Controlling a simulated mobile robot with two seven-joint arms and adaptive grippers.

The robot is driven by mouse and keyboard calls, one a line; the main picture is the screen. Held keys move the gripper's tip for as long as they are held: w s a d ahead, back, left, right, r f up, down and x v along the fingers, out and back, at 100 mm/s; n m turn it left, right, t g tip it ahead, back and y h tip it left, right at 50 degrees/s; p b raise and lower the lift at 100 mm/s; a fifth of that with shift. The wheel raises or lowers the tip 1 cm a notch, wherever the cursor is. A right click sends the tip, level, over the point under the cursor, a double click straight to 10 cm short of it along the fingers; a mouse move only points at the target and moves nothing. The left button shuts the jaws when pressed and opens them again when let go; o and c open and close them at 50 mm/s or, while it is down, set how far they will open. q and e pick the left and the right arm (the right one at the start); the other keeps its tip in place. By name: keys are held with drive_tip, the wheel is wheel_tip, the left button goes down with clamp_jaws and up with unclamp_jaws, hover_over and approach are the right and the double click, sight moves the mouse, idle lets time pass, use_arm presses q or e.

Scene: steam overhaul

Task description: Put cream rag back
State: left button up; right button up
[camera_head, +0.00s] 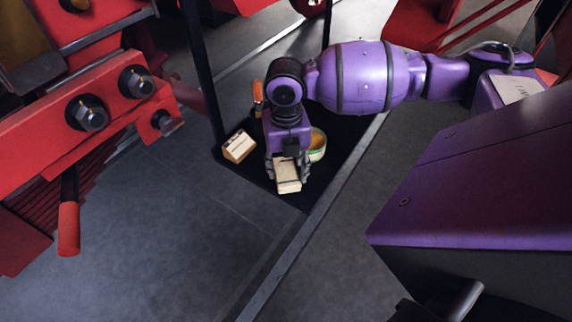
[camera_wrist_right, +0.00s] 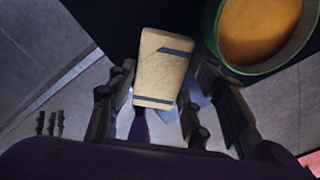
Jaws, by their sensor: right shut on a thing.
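The cream rag (camera_head: 288,180) is a small folded cream block with a dark stripe. It is between the fingers of my right gripper (camera_head: 287,172), which points down and is shut on it, over the near edge of a dark shelf or tray. In the right wrist view the rag (camera_wrist_right: 161,68) shows between the two dark fingers of the gripper (camera_wrist_right: 160,100), with a blue-grey stripe across it. My left gripper is not in view.
The dark tray (camera_head: 268,182) holds another cream block (camera_head: 238,146) at left, an orange-handled item (camera_head: 258,95) behind, and a green-rimmed bowl (camera_head: 317,146) with orange contents right of my gripper. Red machinery (camera_head: 95,115) stands at left. Grey floor (camera_head: 170,240) is clear in front.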

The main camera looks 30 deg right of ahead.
sight(286, 171)
drive_tip(key=o, duration=1)
drive_tip(key=shift+f, duration=0.1)
wheel_tip(286, 171, up, 12)
drive_tip(key=shift+r, duration=0.15)
